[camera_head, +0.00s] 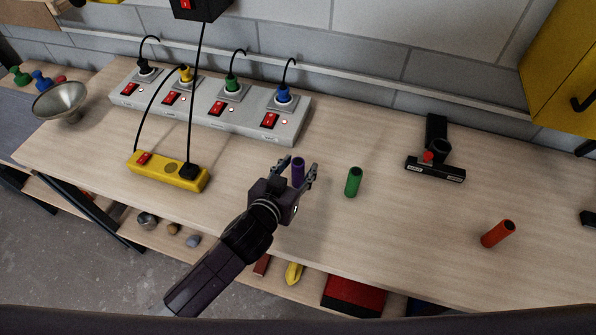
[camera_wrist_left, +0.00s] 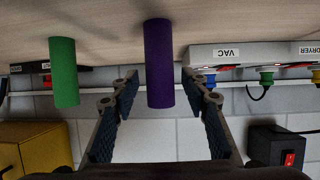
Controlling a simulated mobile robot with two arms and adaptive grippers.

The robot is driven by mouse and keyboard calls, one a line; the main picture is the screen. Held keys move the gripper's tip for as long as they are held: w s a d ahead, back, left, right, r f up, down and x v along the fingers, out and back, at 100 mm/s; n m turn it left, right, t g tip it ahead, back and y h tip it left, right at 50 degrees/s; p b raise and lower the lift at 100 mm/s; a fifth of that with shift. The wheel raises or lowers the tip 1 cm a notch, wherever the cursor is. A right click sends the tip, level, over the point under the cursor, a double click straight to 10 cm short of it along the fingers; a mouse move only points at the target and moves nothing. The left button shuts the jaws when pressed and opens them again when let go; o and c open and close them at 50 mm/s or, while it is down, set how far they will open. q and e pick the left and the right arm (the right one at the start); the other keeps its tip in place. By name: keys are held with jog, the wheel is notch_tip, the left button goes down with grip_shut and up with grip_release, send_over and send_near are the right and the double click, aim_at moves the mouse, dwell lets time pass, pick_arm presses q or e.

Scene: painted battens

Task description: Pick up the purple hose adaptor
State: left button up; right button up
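The purple hose adaptor (camera_head: 298,171) is a small upright cylinder standing on the wooden workbench. My left gripper (camera_head: 298,172) is open, with one finger on either side of the adaptor. In the left wrist view, upside down, the adaptor (camera_wrist_left: 159,65) stands between the two open fingers (camera_wrist_left: 160,98), with visible gaps to both. My right gripper is in neither view.
A green cylinder (camera_head: 353,182) stands close to the right of the purple one. An orange-red cylinder (camera_head: 497,234) and a black vacuum nozzle (camera_head: 435,168) are farther right. A grey socket strip (camera_head: 210,110) and a yellow power strip (camera_head: 168,171) lie left.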

pick_arm(q)
jog(key=c, duration=1)
grip_shut()
jog(key=shift+r, duration=0.1)
